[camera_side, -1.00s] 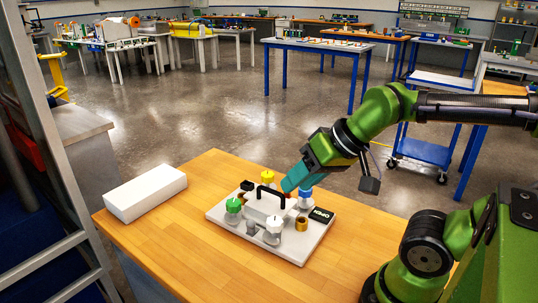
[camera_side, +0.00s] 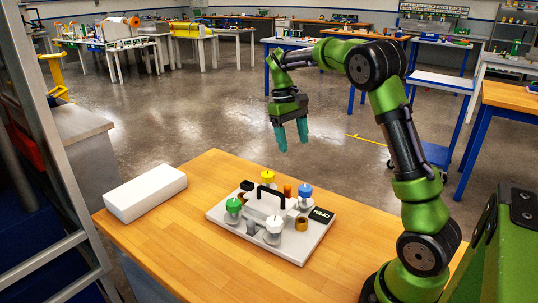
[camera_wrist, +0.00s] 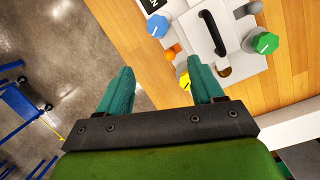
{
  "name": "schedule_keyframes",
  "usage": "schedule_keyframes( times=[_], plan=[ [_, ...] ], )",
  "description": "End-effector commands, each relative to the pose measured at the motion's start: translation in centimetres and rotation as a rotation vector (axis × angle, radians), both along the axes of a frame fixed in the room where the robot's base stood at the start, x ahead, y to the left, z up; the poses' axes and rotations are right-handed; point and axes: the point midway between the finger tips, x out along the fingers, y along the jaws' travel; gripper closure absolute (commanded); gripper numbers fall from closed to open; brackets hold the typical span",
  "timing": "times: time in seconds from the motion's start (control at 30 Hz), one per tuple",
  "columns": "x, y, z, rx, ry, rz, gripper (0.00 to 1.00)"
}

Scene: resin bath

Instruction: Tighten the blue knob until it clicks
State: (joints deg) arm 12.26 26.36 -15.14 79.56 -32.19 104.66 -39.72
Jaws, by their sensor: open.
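The blue knob (camera_side: 305,189) sits on a clear-sided post at the back right of a pale base plate (camera_side: 291,249), beside a black display (camera_side: 321,215) that reads "OPEN". The blue knob also shows in the wrist view (camera_wrist: 157,25), left of the black handle (camera_wrist: 213,34). My gripper (camera_side: 292,143) hangs above and behind the plate with its teal fingers pointing down. The fingers (camera_wrist: 163,88) are apart with nothing between them, well clear of the blue knob.
Also on the plate are a green knob (camera_side: 233,205), a yellow knob (camera_side: 268,176), a white knob (camera_side: 274,224), an orange part (camera_side: 287,191) and a brass-coloured ring (camera_side: 301,223). A white block (camera_side: 146,191) lies at the left of the wooden table (camera_side: 190,243). The table's front is clear.

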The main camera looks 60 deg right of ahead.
Motion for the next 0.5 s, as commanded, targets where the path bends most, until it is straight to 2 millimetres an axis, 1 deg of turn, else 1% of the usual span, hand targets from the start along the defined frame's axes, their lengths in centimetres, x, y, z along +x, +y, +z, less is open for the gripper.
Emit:
schedule_keyframes(
  times=[0.03,0.13,0.2,0.3,0.4,0.5],
  plan=[
    [0.7,-1.4,-0.5,0.001,0.059,0.008,0.33],
    [1.5,-2.5,-0.1,0.021,0.132,0.038,0.33],
    [1.9,-2.4,0.9,0.041,0.148,0.064,0.33],
    [2.0,-1.7,2.5,0.080,0.146,0.094,0.33],
    [1.7,-1.1,2.4,0.120,0.155,0.119,0.33],
    [1.5,-1.0,2.0,0.125,0.156,0.132,0.33]
  ],
)
